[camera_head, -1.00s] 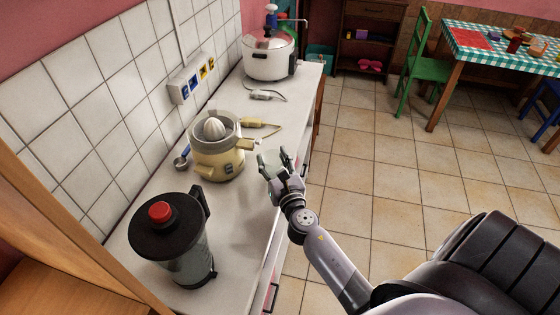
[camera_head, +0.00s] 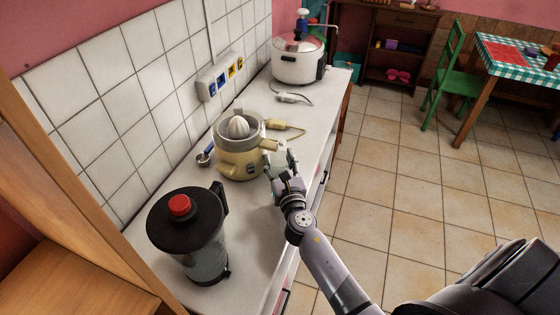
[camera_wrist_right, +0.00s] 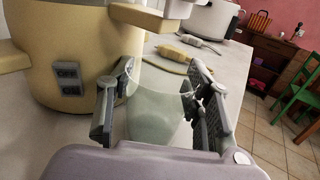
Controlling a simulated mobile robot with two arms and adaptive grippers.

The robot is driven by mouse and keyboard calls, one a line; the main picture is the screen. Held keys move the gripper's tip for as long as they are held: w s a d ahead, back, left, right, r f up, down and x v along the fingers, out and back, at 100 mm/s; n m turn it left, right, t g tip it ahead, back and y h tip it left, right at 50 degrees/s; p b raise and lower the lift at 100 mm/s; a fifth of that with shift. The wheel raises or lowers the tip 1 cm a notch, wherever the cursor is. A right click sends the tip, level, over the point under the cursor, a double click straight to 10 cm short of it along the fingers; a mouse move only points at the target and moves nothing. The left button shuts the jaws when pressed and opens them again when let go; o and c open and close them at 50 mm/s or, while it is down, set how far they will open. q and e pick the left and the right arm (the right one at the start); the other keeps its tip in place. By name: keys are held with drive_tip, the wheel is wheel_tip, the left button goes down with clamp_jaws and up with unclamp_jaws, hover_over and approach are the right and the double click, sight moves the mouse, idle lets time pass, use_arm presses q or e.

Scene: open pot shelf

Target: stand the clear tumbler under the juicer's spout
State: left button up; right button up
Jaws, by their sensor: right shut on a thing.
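The yellow juicer (camera_head: 240,167) stands on the counter against the tiled wall, with its spout (camera_head: 270,146) pointing right. My right gripper (camera_head: 280,163) is beside the juicer's right side, close to the spout. In the wrist view the right gripper (camera_wrist_right: 160,92) is shut on the clear tumbler (camera_wrist_right: 156,115), one finger on each side. The tumbler looks upright, with its rim just below the spout (camera_wrist_right: 142,17). The juicer body (camera_wrist_right: 70,60) is close on the left. The tumbler's base is hidden, so I cannot tell whether it touches the counter. My left gripper is out of view.
A blender (camera_head: 190,235) with a red-topped lid stands at the near end of the counter (camera_head: 250,225). Open floor lies to the right.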

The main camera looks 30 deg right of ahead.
drive_tip(key=o, duration=1.3)
drive_tip(key=shift+s, duration=0.1)
